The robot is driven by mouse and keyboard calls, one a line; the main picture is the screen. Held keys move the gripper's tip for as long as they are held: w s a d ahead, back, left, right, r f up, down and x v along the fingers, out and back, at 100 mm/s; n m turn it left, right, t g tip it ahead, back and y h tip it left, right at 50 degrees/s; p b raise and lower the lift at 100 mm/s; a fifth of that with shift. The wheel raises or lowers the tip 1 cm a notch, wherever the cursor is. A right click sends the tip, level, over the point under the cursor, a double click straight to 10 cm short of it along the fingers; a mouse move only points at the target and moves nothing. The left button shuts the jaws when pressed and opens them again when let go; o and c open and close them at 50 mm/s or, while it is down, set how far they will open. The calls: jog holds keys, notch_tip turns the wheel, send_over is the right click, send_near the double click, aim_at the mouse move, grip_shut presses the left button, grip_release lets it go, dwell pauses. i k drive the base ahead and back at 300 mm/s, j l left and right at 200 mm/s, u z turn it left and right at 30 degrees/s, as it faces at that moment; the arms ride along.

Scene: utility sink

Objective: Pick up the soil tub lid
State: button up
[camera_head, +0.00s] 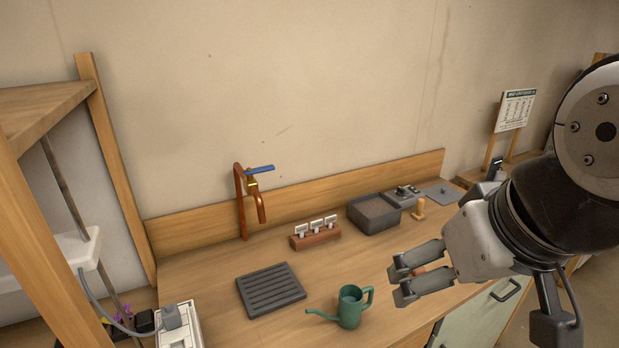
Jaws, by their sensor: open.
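The soil tub (364,222) is a dark grey open box with brown soil inside, towards the back right of the counter. A flat grey plate with a small knob, which looks like the soil tub lid (433,194), lies at the counter's far right end, apart from the tub. My gripper (397,284) is open with its fingers pointing left, over the right front part of the counter. It is in front of the lid and lower in the picture. Nothing shows between the fingers.
A wooden dibber-like peg (419,211) and a small grey tray (403,193) stand between tub and lid. A green watering can (350,308), a ribbed grey mat (270,290), a labelled block (315,238) and a copper tap (240,205) are to the left.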

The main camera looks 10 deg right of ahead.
aim_at(441, 193)
jog(key=i+l+z, duration=0.1)
jog(key=z, duration=0.3)
jog(key=i+l+z, duration=0.1)
jog(key=z, duration=0.35)
jog(key=i+u, duration=0.1)
jog(key=u, duration=0.35)
jog(key=i+l+u, duration=0.1)
jog(key=l+u, duration=0.15)
jog(key=i+l+u, duration=0.1)
jog(key=l+u, duration=0.15)
jog(key=l, duration=0.15)
jog(key=l+u, duration=0.25)
jog(key=i+l+u, duration=0.1)
jog(key=l, duration=1.05)
jog(key=i+l+u, duration=0.1)
jog(key=l, duration=1.05)
jog(key=i+l+u, duration=0.1)
jog(key=l, duration=1.1)
jog(key=i, duration=0.05)
